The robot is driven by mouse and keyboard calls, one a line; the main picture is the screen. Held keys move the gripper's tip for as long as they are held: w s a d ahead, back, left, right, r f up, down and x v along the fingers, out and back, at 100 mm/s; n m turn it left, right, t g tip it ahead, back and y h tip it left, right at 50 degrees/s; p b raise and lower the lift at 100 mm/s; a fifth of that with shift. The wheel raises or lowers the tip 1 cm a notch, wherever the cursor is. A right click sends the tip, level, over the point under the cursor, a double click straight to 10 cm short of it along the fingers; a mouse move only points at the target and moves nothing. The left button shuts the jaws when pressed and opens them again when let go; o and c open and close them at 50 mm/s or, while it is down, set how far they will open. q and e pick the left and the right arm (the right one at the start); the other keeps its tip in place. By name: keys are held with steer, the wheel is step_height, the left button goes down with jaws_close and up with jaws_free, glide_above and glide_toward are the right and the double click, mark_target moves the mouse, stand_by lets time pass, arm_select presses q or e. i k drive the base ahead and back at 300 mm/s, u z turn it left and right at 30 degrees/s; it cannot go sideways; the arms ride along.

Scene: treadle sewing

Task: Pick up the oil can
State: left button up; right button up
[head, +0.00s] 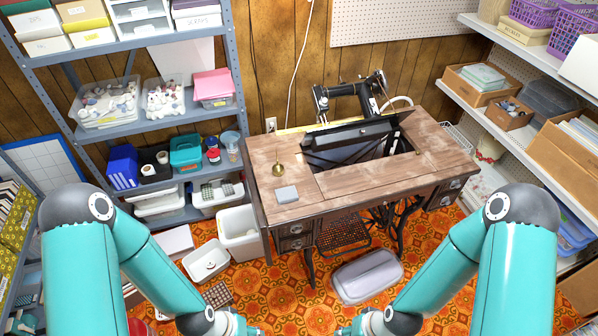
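A small brass oil can (278,169) with a thin upright spout stands on the left part of the wooden sewing table (335,183). A small grey box (286,194) lies just in front of it. My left gripper (248,329) and my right gripper (350,329) are at the bottom edge of the view, well in front of and below the tabletop. Both are apart from the oil can. Their fingers are mostly cut off by the frame, so I cannot tell how far they are open.
A black sewing machine (352,98) stands at the table's back, with a raised dark panel before it. Metal shelves (148,130) with bins rise at left; white shelves (515,143) stand at right. A white bin (239,233) and a grey case (367,276) are on the patterned floor.

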mark_target(278, 169)
steer(key=u, duration=0.15)
steer(key=i, duration=0.95)
steer(key=z, duration=0.2)
steer(key=k, duration=0.85)
steer(key=u, duration=0.2)
steer(key=i, duration=0.8)
steer(key=z, duration=0.15)
steer(key=k, duration=0.5)
steer(key=u, duration=0.1)
